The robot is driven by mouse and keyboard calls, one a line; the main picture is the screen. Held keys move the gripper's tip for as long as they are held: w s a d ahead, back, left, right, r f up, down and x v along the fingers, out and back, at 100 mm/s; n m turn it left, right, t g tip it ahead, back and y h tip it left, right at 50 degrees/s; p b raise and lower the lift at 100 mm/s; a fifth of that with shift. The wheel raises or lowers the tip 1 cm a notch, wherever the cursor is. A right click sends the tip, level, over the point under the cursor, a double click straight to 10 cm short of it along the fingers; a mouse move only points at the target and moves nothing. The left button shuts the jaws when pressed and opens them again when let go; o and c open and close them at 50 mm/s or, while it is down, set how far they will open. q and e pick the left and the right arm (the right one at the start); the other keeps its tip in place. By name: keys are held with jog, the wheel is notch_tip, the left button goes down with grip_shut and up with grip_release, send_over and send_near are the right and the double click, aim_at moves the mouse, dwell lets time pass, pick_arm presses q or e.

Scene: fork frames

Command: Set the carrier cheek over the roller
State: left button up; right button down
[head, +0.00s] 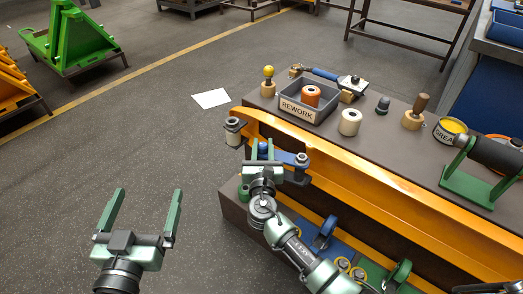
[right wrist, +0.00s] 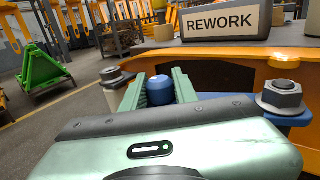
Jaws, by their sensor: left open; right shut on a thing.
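My right gripper (head: 264,148) is shut on a blue knob (right wrist: 160,90), which seems to belong to the blue carrier cheek (head: 289,158). The cheek's plate shows at the right in the right wrist view (right wrist: 293,118), beside or under a nut on a stud (right wrist: 280,95). A pale roller (head: 233,136) with a dark top stands at the left end of the orange frame, left of my right gripper. Its bolt top also shows in the right wrist view (right wrist: 112,75). The gripper hides whether the cheek reaches the roller. My left gripper (head: 147,194) is open and empty over the floor.
The orange frame (head: 365,178) runs along the dark bench (head: 385,150). On the bench stand a grey REWORK bin (head: 318,113) with an orange roller, a white roller (head: 349,122), a wooden-handled tool (head: 415,112) and a yellow grease tin (head: 450,131).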

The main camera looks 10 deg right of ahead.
pick_arm(q)
jog(key=shift+r, duration=0.25)
pick_arm(e)
jog(key=shift+w+d+h, duration=0.1)
jog(key=shift+w+h, duration=0.05)
jog(key=shift+h, duration=0.15)
jog(key=shift+r, duration=0.1)
jog(key=c, duration=1.1)
grip_release()
jog(key=shift+c, duration=0.2)
pick_arm(q)
jog(key=shift+w, duration=0.1)
pick_arm(e)
jog(key=shift+o, duration=0.3)
jog(key=shift+w, duration=0.1)
jog(key=shift+s, duration=0.3)
jog(key=p+v, duration=0.2)
jog(key=v, duration=0.5)
jog(key=shift+s, duration=0.15)
pick_arm(q)
jog(key=s+a+f+g+y, duration=0.1)
jog(key=s+a+f+g, duration=0.1)
jog(key=f, duration=0.6)
jog(key=s+g, duration=0.1)
jog(key=g, duration=0.1)
jog(key=shift+f+g, duration=0.35)
jog(key=shift+g, duration=0.05)
